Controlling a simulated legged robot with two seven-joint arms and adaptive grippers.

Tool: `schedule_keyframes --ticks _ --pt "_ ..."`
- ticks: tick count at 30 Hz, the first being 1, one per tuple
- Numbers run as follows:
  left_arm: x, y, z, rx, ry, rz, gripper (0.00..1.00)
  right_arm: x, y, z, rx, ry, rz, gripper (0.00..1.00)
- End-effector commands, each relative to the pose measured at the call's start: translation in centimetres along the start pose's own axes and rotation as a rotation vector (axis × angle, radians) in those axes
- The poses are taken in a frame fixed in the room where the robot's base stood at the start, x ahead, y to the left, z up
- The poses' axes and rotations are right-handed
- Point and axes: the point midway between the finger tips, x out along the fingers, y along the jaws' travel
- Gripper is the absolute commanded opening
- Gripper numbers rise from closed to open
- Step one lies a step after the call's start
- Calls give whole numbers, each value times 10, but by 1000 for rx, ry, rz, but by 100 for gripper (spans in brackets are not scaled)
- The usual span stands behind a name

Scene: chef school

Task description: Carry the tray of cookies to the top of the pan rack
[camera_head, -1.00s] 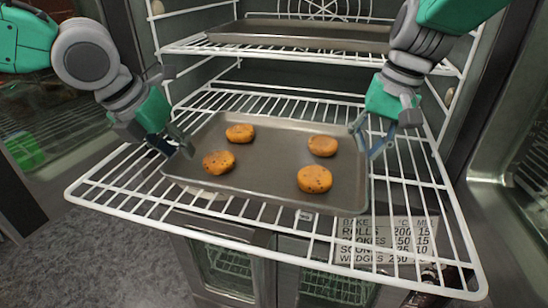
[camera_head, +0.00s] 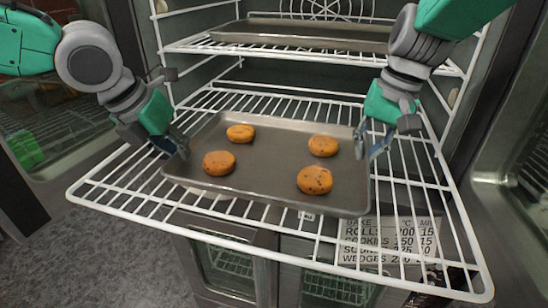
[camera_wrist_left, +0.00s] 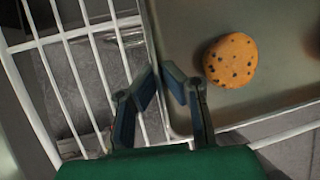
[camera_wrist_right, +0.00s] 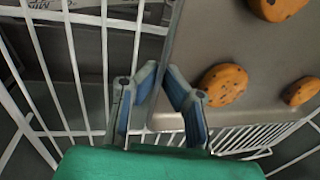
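The grey tray (camera_head: 262,189) lies on a white wire shelf that sticks out of the oven. Several round orange-brown cookies with dark chips, such as the front one (camera_head: 314,180), lie on it. My left gripper (camera_head: 180,146) is at the tray's left edge. In the left wrist view its fingertips (camera_wrist_left: 162,80) are close together on either side of the rim. My right gripper (camera_head: 372,148) is at the right edge. In the right wrist view its fingertips (camera_wrist_right: 162,68) nearly meet around the rim. I cannot make out a pan rack.
The wire shelf (camera_head: 112,197) extends beyond the tray on both sides and in front. Another flat pan (camera_head: 300,36) sits on the upper shelf, above the tray. A label with baking times (camera_head: 388,238) is below the shelf. Oven walls flank both arms.

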Motion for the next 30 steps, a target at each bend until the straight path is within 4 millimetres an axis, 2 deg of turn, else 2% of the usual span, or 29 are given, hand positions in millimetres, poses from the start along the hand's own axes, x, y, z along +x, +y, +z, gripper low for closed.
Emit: schedule_keyframes --ticks 8,19,30 --pt "-12 0 4 -2 0 4 0 -13 0 -1 1 4 3 0" --pt "-43 -7 17 -3 1 6 0 -48 -6 -1 2 5 3 0" --pt "-45 -7 18 -3 2 7 0 -50 -6 -1 2 5 4 0"
